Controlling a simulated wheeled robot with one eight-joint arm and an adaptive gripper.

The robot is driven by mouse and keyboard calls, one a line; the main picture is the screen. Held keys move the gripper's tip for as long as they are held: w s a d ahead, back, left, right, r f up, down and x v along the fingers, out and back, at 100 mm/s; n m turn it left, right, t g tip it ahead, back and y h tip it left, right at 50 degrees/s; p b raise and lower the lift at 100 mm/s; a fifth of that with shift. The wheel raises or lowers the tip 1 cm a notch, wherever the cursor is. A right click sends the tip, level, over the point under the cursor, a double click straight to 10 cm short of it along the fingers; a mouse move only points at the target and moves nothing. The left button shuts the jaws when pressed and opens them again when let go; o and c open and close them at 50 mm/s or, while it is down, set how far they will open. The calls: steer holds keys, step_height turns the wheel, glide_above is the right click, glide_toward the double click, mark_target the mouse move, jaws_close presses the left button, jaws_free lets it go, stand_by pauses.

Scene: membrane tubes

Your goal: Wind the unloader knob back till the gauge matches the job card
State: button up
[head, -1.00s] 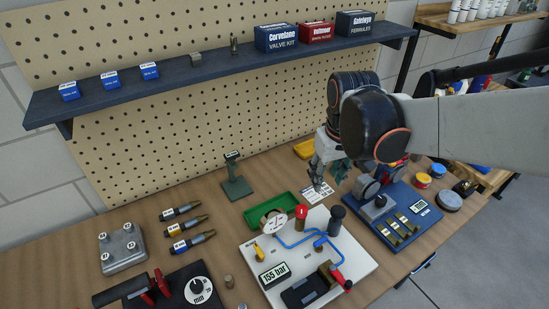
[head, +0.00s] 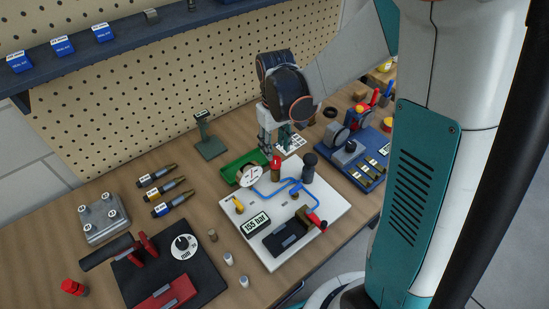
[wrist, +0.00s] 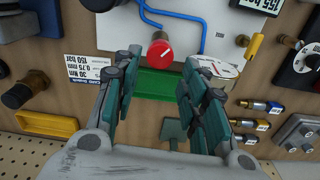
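The unloader knob (head: 275,163) is a red knob with a white pointer line, standing on the white panel (head: 325,235). The wrist view shows the knob (wrist: 160,52) ahead of and between my fingertips. My gripper (wrist: 162,62) is open and empty; contact with the knob cannot be seen. In the head view my gripper (head: 274,147) hangs just behind the knob. The round gauge (head: 250,175) is beside the knob, and the panel's display (head: 255,223) reads 155 bar. The job card (head: 292,143) lies behind the panel; the wrist view shows the card (wrist: 88,78) reading 150 bar.
A dark capped post (head: 309,167) stands close right of the knob, with blue tubing (head: 270,200) in front. A green tray (head: 243,166) lies behind the panel. A blue fixture (head: 365,160) is at right.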

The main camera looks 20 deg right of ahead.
mark_target(275, 159)
step_height(275, 159, down, 6)
steer(key=shift+r+b, duration=0.1)
steer(key=shift+b, duration=0.45)
steer(key=c, duration=0.8)
